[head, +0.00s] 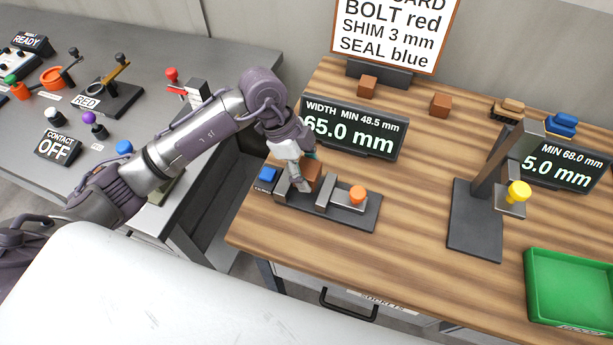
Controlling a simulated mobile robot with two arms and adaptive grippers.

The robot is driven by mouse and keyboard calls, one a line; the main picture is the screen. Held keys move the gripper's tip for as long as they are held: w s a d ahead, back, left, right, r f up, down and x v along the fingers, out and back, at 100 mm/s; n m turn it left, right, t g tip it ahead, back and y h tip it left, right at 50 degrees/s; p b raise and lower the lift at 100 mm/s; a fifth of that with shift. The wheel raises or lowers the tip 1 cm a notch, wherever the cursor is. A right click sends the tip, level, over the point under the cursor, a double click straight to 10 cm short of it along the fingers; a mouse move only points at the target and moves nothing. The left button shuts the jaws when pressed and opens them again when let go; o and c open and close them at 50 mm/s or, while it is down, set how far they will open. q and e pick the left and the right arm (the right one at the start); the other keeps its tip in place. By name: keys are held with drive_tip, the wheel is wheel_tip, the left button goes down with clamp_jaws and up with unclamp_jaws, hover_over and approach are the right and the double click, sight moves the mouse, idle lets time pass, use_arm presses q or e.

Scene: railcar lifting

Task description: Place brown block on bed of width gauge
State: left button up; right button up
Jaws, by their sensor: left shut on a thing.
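The width gauge (345,213) is a dark grey base with grey jaws and an orange knob, on the wooden table. My left gripper (305,178) reaches down from above at the gauge's left part. It is shut on a brown block (313,174), which sits between the gauge's jaws as seen from here. The fingers partly hide the block, and I cannot tell whether it touches the gauge bed. The width display (352,129) behind reads 65.0 mm, with MIN 48.5 mm. My right gripper is not in view.
Two more brown blocks (367,86) (440,105) lie at the back of the wooden table (415,250). A second gauge (480,215) with a yellow knob stands to the right. A green tray (568,290) is at the front right. A grey bench (190,60) with controls is at left.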

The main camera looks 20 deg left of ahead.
use_arm(q)
drive_tip(key=shift+f, duration=0.2)
wheel_tip(320, 180, down, 3)
drive_tip(key=shift+f+p, duration=0.15)
drive_tip(key=shift+p, duration=0.5)
drive_tip(key=shift+f, duration=0.2)
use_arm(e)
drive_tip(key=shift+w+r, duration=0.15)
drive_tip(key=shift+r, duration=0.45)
use_arm(q)
drive_tip(key=shift+f, duration=0.1)
drive_tip(key=o, duration=1.4)
drive_tip(key=shift+c, duration=0.2)
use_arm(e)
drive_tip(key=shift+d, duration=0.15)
